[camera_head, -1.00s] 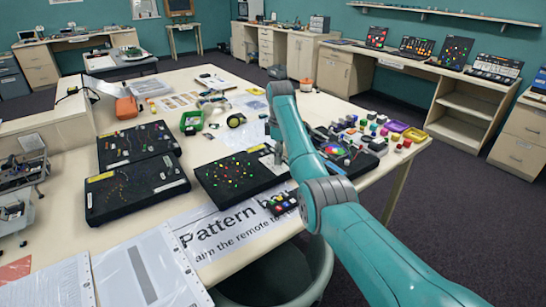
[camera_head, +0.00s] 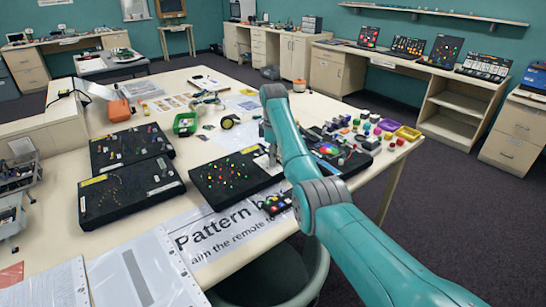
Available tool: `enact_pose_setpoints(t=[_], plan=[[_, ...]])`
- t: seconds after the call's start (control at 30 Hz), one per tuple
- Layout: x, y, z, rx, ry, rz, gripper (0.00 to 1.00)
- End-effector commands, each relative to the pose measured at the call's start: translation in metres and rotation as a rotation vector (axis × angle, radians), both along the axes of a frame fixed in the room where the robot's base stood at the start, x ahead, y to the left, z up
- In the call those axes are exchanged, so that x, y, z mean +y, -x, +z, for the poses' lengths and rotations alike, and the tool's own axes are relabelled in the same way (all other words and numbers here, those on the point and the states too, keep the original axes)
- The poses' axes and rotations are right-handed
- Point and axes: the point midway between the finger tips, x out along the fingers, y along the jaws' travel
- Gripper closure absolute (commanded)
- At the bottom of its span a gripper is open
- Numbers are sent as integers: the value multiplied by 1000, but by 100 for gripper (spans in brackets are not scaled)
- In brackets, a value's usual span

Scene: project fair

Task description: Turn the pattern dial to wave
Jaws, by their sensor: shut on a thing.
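The black pattern board (camera_head: 212,181) with red, green and yellow lights lies on the pale table, above a white sheet reading "Pattern". My gripper (camera_head: 268,161) reaches down at the right end of this board, partly hidden by my teal arm. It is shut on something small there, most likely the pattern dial. The dial itself, its pointer and its markings are hidden, so I cannot tell its setting.
A small remote with coloured buttons (camera_head: 274,205) lies just in front of the board. Another black board with a coloured disc (camera_head: 328,149) is right of my arm. Two dark boards lie to the left, including one with wires (camera_head: 128,190). Coloured blocks (camera_head: 372,143) crowd the right.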

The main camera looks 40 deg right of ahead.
Motion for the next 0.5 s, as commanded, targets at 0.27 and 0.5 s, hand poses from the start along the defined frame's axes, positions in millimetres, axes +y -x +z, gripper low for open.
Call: enact_pose_setpoints(t=[0.27, 0.5], plan=[[0, 0, 0, 0, 0, -168, 100], [0, 0, 0, 0, 0, -391, 100]])
